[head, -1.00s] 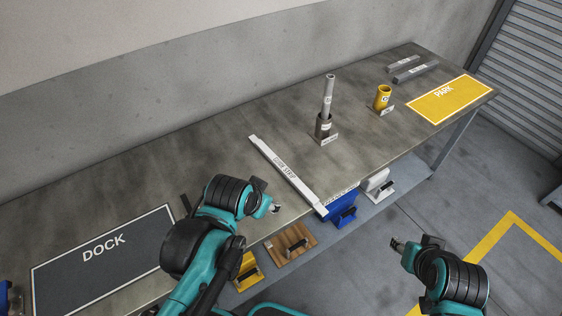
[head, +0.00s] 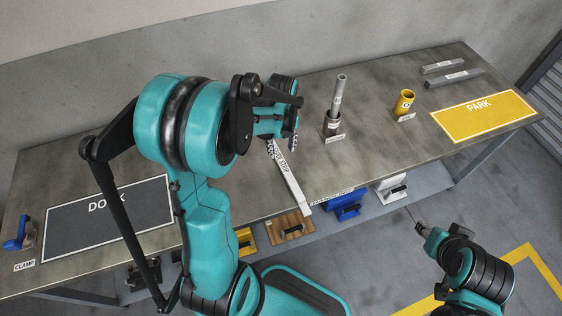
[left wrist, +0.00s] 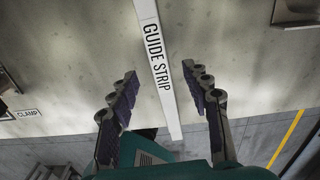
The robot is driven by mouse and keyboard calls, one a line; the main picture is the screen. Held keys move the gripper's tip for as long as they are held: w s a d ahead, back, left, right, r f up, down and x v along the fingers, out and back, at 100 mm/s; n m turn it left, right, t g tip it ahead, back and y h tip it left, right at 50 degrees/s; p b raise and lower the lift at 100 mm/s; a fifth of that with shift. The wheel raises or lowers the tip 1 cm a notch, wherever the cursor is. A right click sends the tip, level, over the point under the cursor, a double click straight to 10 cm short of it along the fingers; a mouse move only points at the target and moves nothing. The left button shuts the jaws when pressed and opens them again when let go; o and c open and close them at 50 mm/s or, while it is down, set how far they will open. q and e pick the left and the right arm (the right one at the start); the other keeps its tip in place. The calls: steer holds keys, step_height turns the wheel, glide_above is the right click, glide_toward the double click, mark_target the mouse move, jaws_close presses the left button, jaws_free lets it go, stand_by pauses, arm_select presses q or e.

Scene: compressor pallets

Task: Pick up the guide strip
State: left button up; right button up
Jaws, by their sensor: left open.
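The guide strip (head: 290,178) is a long white bar with black lettering, lying across the grey table, its near end at the front edge. My left arm hides its far end in the head view. In the left wrist view the strip (left wrist: 157,60) runs between the two fingers of my left gripper (left wrist: 157,88), which is open with a finger on each side and not closed on it. In the head view my left gripper (head: 281,143) is over the strip's far part. My right gripper (head: 420,229) is in front of the table, away from the strip; its jaws are too small to judge.
A grey tube stands in a holder (head: 333,127) right of the strip, near a yellow cup (head: 405,104). Grey bars (head: 455,77) lie behind the yellow PARK mat (head: 484,116). The DOCK mat (head: 110,217) and a blue clamp (head: 22,232) are at left. Coloured blocks hang below the front edge.

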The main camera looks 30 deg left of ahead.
mark_target(281, 160)
arm_select(q)
step_height(281, 160, down, 6)
steer(key=b, duration=0.3)
steer(key=shift+s+a, duration=0.1)
jaws_close()
